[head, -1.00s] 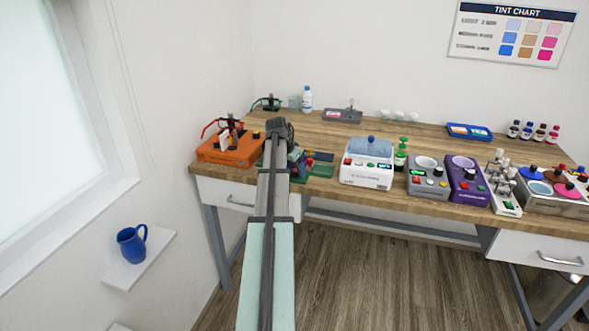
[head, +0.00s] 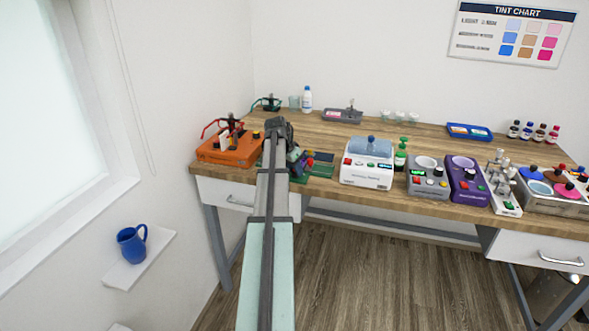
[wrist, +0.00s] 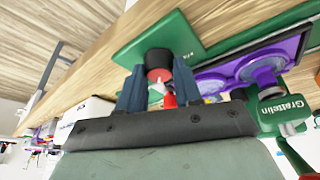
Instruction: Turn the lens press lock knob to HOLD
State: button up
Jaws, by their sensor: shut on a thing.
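The lens press appears to be the green device with purple parts, partly hidden behind my arm in the head view, where its green base (head: 321,171) shows. In the wrist view its green plate (wrist: 190,32) and a green part lettered "Grattelin" (wrist: 285,108) show. A black and red knob (wrist: 158,58) stands at the plate. My gripper (wrist: 158,76) has its two dark blue fingers on either side of this knob and is shut on it. A small white and red piece shows below it between the fingers. I cannot read a HOLD mark or the knob's setting.
An orange device (head: 228,152) with a red cable stands left of my arm. The wooden bench (head: 300,128) has bare room behind.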

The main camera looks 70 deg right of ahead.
jog(key=shift+m, duration=0.4)
jog(key=o, duration=1)
jog(key=v, duration=1.3)
jog(key=shift+w+r, duration=0.25)
jog(key=shift+r, duration=0.15)
